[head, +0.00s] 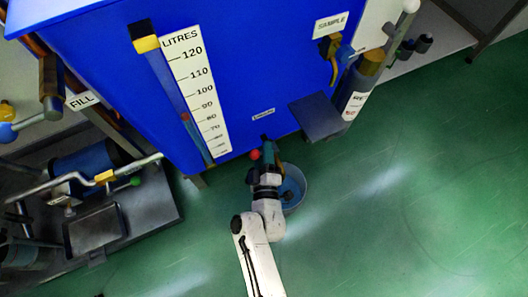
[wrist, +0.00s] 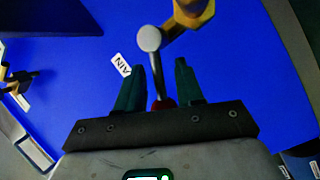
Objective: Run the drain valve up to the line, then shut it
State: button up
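The drain valve shows in the wrist view as a brass fitting (wrist: 193,12) with a metal lever (wrist: 156,72), a grey round end and a red knob (wrist: 163,103). In the head view its red knob (head: 254,154) is low on the blue tank's front. My gripper (head: 267,152) is at the valve. In the wrist view its dark green fingers (wrist: 160,75) stand apart on either side of the lever, with gaps to the rod; contact at the knob is unclear.
The blue tank (head: 255,65) carries a LITRES scale (head: 195,85) and a sight tube (head: 178,100). A SAMPLE tap (head: 333,52) and a grey ledge (head: 318,116) are at right. FILL pipework (head: 52,88) is at left. The green floor is open at right.

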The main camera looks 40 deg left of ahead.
jog(key=shift+w+a, duration=0.1)
jog(key=shift+c, duration=0.2)
grip_shut()
dwell(0.5)
